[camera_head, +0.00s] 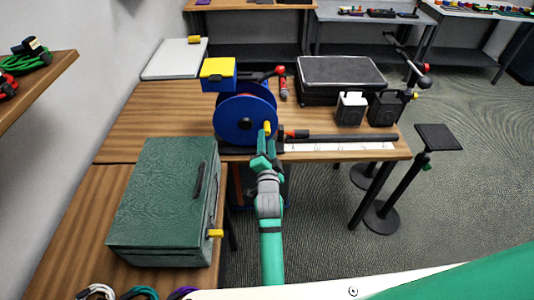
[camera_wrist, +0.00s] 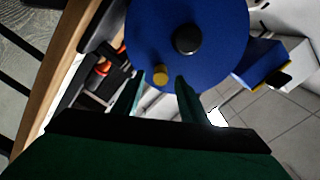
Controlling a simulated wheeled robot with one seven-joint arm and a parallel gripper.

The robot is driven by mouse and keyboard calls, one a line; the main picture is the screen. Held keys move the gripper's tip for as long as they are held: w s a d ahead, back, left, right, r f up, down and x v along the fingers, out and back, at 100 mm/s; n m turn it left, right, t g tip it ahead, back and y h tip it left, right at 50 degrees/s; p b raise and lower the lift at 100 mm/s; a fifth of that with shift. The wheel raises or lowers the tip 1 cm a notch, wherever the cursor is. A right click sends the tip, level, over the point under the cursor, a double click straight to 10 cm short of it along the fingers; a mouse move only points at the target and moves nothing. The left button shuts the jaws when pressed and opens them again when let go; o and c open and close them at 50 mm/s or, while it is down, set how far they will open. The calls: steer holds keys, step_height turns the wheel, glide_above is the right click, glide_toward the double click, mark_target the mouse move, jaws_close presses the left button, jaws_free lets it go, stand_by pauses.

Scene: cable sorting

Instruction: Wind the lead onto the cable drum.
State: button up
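The cable drum (camera_head: 240,121) stands near the front edge of the wooden table, with blue flanges, a reddish core between them and a black hub. A yellow crank knob (camera_head: 267,127) sticks out from the drum's near face, low on the right. It also shows in the wrist view (camera_wrist: 160,73), below the black hub. My gripper (camera_head: 265,142) is right in front of the knob. In the wrist view its green fingers (camera_wrist: 160,82) are apart, with the knob between or just beyond their tips; contact cannot be told. A red-and-black plug (camera_head: 296,134) lies right of the drum; whether it belongs to the lead is unclear.
A blue box with a yellow top (camera_head: 217,72) stands behind the drum. A green case (camera_head: 165,200) stands at the left front. A black case (camera_head: 340,78) and two small containers (camera_head: 351,108) are at the right. A white measuring strip (camera_head: 340,147) runs along the front edge.

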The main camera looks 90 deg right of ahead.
steer(key=a, duration=0.6)
steer(key=shift+a, duration=0.3)
steer(key=shift+w, duration=0.2)
steer(key=shift+s, duration=0.1)
